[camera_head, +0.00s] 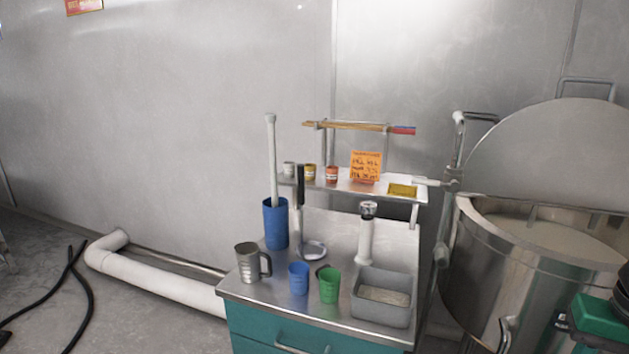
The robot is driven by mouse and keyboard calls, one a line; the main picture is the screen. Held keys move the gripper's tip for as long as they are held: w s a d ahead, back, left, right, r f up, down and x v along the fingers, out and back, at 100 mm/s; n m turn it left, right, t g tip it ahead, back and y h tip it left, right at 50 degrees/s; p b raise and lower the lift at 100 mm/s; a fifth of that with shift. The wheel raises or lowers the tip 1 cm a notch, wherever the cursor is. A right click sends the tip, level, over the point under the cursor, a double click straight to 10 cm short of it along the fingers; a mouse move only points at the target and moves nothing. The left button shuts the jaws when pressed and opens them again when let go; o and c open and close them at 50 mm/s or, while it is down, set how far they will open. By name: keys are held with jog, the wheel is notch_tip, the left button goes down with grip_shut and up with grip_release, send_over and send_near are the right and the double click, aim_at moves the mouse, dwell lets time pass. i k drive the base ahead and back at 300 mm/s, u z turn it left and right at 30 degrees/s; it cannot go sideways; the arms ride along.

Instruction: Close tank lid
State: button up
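The steel tank (482,285) stands at the right, partly cut off by the picture's edge. Its round lid (540,150) stands raised, nearly upright, behind the open mouth. A bar handle (587,81) shows at the lid's top edge. Pale contents (550,235) show inside the tank. The lid's right side is out of the picture.
A green cabinet (252,325) with cups, a blue container and a grey bin (382,300) stands left of the tank. A green and black object (597,318) is before the tank. A white floor pipe (160,283) and black hose (85,300) lie at left.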

aim_at(571, 151)
jog(key=z, duration=1.9)
jog(key=k, duration=0.95)
jog(key=u, duration=0.75)
jog(key=i, duration=1)
